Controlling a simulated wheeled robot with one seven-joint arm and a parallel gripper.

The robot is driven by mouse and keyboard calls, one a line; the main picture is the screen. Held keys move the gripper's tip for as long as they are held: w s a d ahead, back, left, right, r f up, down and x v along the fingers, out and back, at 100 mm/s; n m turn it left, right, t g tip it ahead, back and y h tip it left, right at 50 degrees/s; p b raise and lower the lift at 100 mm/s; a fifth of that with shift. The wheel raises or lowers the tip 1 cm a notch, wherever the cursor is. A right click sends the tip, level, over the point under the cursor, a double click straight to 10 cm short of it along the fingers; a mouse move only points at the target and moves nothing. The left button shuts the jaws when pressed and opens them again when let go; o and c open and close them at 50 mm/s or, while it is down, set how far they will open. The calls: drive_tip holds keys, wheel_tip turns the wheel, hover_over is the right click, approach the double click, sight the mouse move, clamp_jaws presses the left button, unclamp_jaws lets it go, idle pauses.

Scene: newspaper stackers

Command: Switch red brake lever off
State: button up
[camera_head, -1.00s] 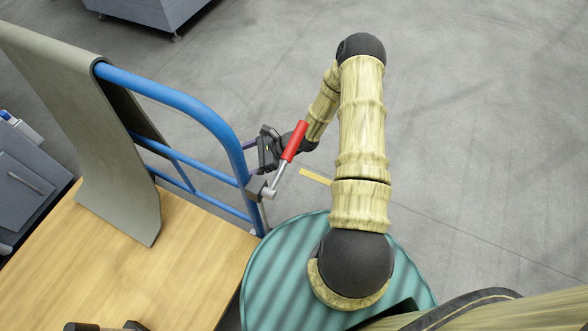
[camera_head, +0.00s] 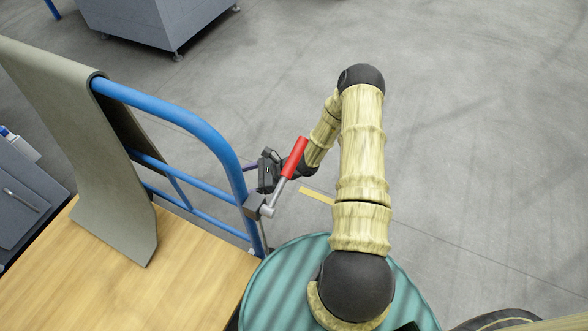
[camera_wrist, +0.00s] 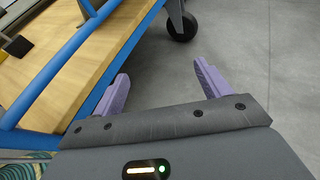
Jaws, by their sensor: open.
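The brake lever has a red handle (camera_head: 294,158) on a grey metal shaft and joins a bracket (camera_head: 259,206) on the cart's blue frame. In the head view the handle points up and to the right. My gripper (camera_head: 252,167) is behind the lever, close to the blue frame, and the red handle partly overlaps it. In the wrist view my gripper (camera_wrist: 163,88) is open, with two purple fingers apart and nothing between them. The lever does not show in the wrist view. I cannot tell from the head view whether the gripper touches the lever.
The blue tubular rail (camera_head: 180,115) stands beside my gripper, with a grey mat (camera_head: 75,150) draped over it. The wooden cart deck (camera_head: 175,290) lies below. A black caster (camera_wrist: 182,25) shows in the wrist view. Open grey floor (camera_head: 480,130) lies to the right.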

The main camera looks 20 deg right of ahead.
drive_tip(key=shift+r, duration=0.35)
drive_tip(key=c, duration=0.3)
drive_tip(key=r+n+p, duration=0.1)
drive_tip(key=r+p, duration=0.1)
drive_tip(key=r, duration=0.1)
drive_tip(key=s+r+n+g+p, duration=0.1)
drive_tip(key=r+p, duration=0.2)
drive_tip(key=s+r+n+g+p, duration=0.1)
drive_tip(key=r+p, duration=0.1)
drive_tip(key=r, duration=0.2)
drive_tip(key=shift+s+a+h, duration=0.1)
drive_tip(key=shift+a+h, duration=0.1)
drive_tip(key=shift+h, duration=0.1)
clamp_jaws()
drive_tip(key=s+d+r+n+h+p, duration=0.2)
drive_tip(key=s+r+n+h+p, duration=0.2)
drive_tip(key=r+p, duration=1.2)
drive_tip(key=s+d+r+n+h+p, duration=0.3)
drive_tip(key=r+n+p, duration=0.5)
drive_tip(key=r+p, duration=0.9)
drive_tip(key=s+d+r+n+h+p, duration=0.3)
drive_tip(key=r+p, duration=1.3)
drive_tip(key=r, duration=2.4)
drive_tip(key=s+n+h, duration=0.2)
drive_tip(key=s+n, duration=0.1)
drive_tip(key=n, duration=0.1)
drive_tip(key=shift+s, duration=0.35)
drive_tip(key=shift+d, duration=0.1)
